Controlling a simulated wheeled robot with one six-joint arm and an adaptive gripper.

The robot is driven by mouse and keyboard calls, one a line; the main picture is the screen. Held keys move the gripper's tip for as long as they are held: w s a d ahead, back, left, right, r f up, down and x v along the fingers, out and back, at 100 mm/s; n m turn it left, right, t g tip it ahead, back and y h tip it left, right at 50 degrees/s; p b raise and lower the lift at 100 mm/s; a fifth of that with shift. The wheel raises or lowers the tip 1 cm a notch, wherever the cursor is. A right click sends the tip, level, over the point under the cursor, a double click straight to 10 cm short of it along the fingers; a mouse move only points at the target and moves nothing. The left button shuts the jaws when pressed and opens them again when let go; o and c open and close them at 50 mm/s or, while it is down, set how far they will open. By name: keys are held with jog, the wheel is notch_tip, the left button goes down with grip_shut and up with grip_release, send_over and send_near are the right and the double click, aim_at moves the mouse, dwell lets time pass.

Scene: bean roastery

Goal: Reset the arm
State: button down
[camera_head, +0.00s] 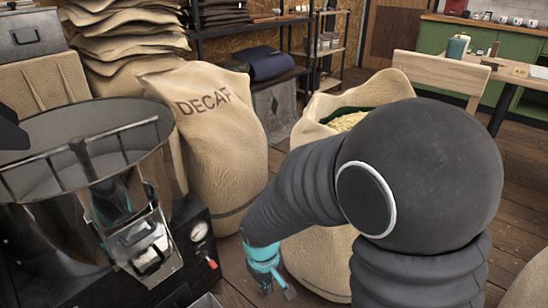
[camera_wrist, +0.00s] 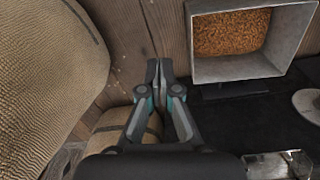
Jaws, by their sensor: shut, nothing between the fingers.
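My arm, dark grey with a round joint, reaches down from the right in the head view. My gripper (camera_head: 268,280), with teal parts, points down at the end of it, between the roaster and the open sack. In the wrist view my gripper (camera_wrist: 159,75) has its two fingers together and holds nothing. The fingers are over the wooden floor (camera_wrist: 118,70), just left of a square metal tray (camera_wrist: 193,65) of brown beans or granules. Whether the fingertips touch anything below is not clear.
A coffee roaster (camera_head: 45,215) with a metal drum stands at left. A DECAF sack (camera_head: 220,140) stands behind it. An open sack (camera_head: 310,255) of pale beans is partly behind my arm. A wooden chair (camera_head: 440,70) and shelves (camera_head: 240,28) are farther back. Floor shows at right.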

jog(key=s+d+r+m+t, duration=0.2)
jog(key=s+d+r, duration=0.3)
jog(key=d+r, duration=0.3)
jog(key=s+d+r+m+t, duration=0.3)
jog(key=d+r, duration=0.6)
jog(key=r, duration=0.6)
jog(key=s+m, duration=0.2)
jog(key=shift+s+d, duration=0.3)
